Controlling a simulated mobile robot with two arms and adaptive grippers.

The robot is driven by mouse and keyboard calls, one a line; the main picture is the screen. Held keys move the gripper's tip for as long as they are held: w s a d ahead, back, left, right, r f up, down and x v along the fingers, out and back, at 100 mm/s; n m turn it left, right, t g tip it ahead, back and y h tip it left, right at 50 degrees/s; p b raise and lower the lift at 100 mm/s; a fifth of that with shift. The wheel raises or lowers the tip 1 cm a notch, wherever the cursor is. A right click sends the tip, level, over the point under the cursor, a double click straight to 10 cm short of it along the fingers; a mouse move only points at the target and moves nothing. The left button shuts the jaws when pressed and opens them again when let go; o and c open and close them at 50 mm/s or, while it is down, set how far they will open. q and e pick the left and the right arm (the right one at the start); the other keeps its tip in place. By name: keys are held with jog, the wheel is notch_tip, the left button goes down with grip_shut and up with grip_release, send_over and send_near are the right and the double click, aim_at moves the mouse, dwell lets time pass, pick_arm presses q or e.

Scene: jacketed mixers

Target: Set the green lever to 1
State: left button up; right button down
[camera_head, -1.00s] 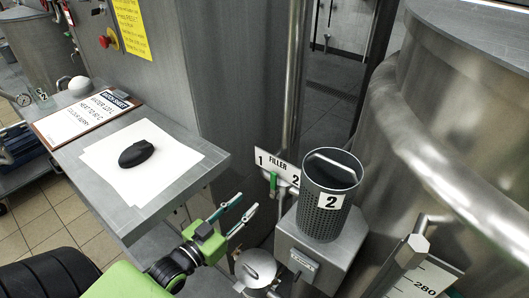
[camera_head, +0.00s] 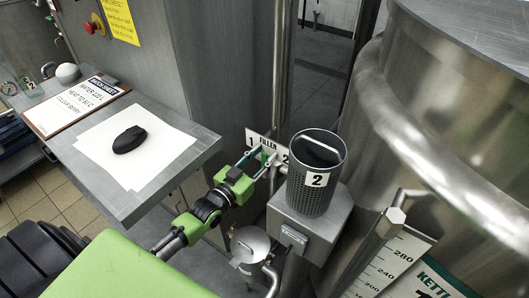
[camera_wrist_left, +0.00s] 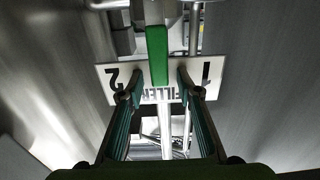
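The green lever (camera_wrist_left: 157,55) stands out in front of the white FILLER plate (camera_wrist_left: 151,82), which carries a 1 and a 2 and appears upside down in the left wrist view. The lever lies roughly midway between the two numbers there. My left gripper (camera_wrist_left: 154,92) is open, with one finger on each side of the lever's line; I cannot tell whether either touches it. In the head view the left gripper (camera_head: 261,157) is at the FILLER plate (camera_head: 252,142), its fingers partly covering plate and lever. My right gripper is not in view.
A perforated bin (camera_head: 315,190) marked 2 stands on a metal box (camera_head: 330,225) just right of the gripper. A steel side table (camera_head: 190,160) with a black mouse (camera_head: 130,139) and a clipboard (camera_head: 75,104) is at left. A large kettle (camera_head: 440,130) fills the right.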

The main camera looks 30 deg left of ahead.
pick_arm(q)
jog(key=shift+w, duration=0.25)
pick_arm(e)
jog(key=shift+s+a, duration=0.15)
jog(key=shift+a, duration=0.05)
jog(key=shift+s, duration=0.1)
pick_arm(q)
grip_shut()
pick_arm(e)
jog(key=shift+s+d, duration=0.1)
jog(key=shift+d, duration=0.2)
